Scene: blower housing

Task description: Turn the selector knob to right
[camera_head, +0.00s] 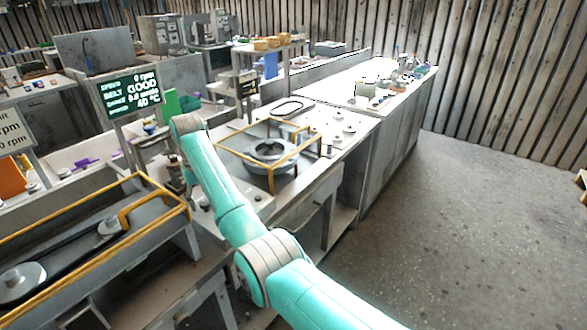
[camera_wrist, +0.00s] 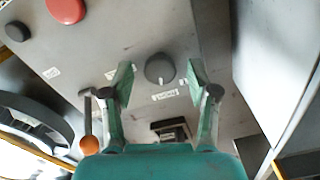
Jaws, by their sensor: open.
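The selector knob (camera_wrist: 160,67) is a round dark grey knob on a grey panel in the wrist view. Its white pointer mark faces the bottom of the picture, slightly right of centre. Small white labels lie around it, one (camera_wrist: 165,95) just below it. My gripper (camera_wrist: 160,72) is open, with one green fingertip to the left of the knob and one to the right. Gaps show between the knob and both fingertips, so I see no grip. In the head view my arm hides the knob, and the gripper cannot be made out clearly.
A red button (camera_wrist: 66,9) and a black knob (camera_wrist: 18,31) sit upper left on the panel. A lever with an orange ball (camera_wrist: 89,145) stands close to the left finger. A black switch (camera_wrist: 170,130) lies below. A yellow frame (camera_head: 272,172) surrounds the blower housing (camera_head: 270,150).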

